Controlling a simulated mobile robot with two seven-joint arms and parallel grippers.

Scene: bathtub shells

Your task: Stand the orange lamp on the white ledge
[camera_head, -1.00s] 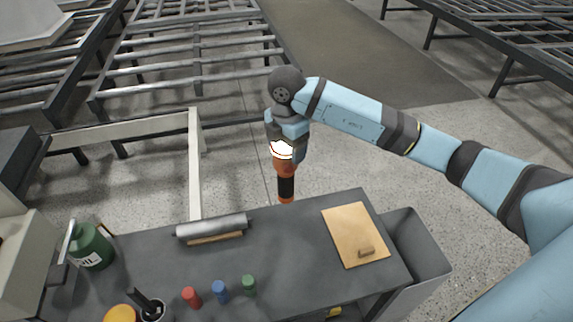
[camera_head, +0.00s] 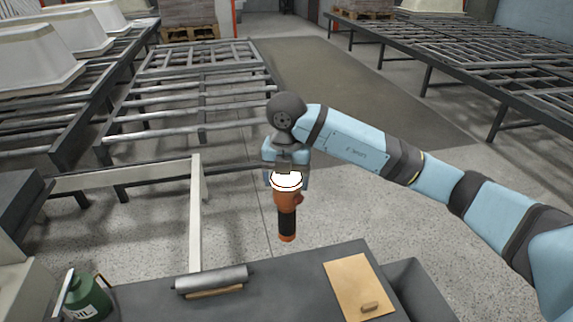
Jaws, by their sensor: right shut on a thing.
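The orange lamp (camera_head: 288,199) has a glowing white head at the top and a black grip with an orange end below. It hangs upright in my right gripper (camera_head: 286,178), which is shut on it near its head. In the picture the lamp's lower end shows against the floor, just above the grey table's (camera_head: 285,285) back edge. An off-white beam (camera_head: 197,215), perhaps the white ledge, stands to the left of the lamp and apart from it. My left gripper is out of view.
A grey bin (camera_head: 412,285) stands at the table's right. Metal racks (camera_head: 190,95) and white tub shells (camera_head: 35,50) stand behind.

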